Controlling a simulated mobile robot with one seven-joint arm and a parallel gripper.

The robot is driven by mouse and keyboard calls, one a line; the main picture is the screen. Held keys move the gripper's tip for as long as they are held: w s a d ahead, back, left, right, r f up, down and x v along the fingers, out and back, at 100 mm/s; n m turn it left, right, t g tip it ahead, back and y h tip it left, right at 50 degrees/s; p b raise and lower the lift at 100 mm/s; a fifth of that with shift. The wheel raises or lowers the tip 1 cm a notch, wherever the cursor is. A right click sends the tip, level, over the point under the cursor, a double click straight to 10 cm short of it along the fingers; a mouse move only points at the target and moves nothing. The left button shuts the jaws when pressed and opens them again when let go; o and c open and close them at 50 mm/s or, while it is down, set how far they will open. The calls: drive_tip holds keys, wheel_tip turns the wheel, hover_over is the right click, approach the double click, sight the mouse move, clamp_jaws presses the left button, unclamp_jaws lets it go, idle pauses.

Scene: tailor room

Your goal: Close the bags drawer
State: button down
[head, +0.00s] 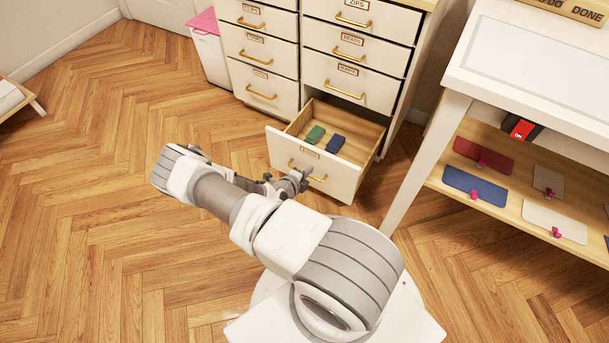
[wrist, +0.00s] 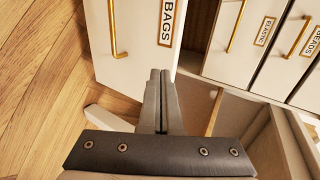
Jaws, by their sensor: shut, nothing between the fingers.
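The bags drawer (head: 342,178) is the bottom right drawer of the white cabinet and stands pulled out. Its white front also shows in the wrist view (wrist: 137,65), with a "BAGS" label (wrist: 167,22) and a brass handle (wrist: 114,28). A green item (head: 315,134) and a dark blue item (head: 336,142) lie inside the drawer. My gripper (head: 305,176) is shut and empty, close to the drawer front near its handle. In the wrist view its fingertips (wrist: 160,72) overlap the front's edge beside the label. I cannot tell whether they touch it.
The other cabinet drawers (head: 350,82) are shut. A white table (head: 462,85) with a lower shelf holding several flat coloured pieces stands at the right, near the open drawer. A white bin with a pink lid (head: 204,24) stands left of the cabinet. The wooden floor (head: 90,180) at left is clear.

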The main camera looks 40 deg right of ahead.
sight(323, 155)
drive_tip(key=x, duration=0.2)
drive_tip(key=b+x, duration=0.1)
drive_tip(key=x, duration=0.2)
drive_tip(key=r+b+x, duration=0.1)
drive_tip(key=x, duration=0.1)
drive_tip(key=shift+w+d, duration=0.25)
drive_tip(key=shift+d, duration=0.15)
drive_tip(key=shift+w+d+r, duration=0.15)
drive_tip(key=shift+w+d, duration=0.05)
drive_tip(key=shift+d, duration=0.2)
drive_tip(key=shift+d, duration=0.1)
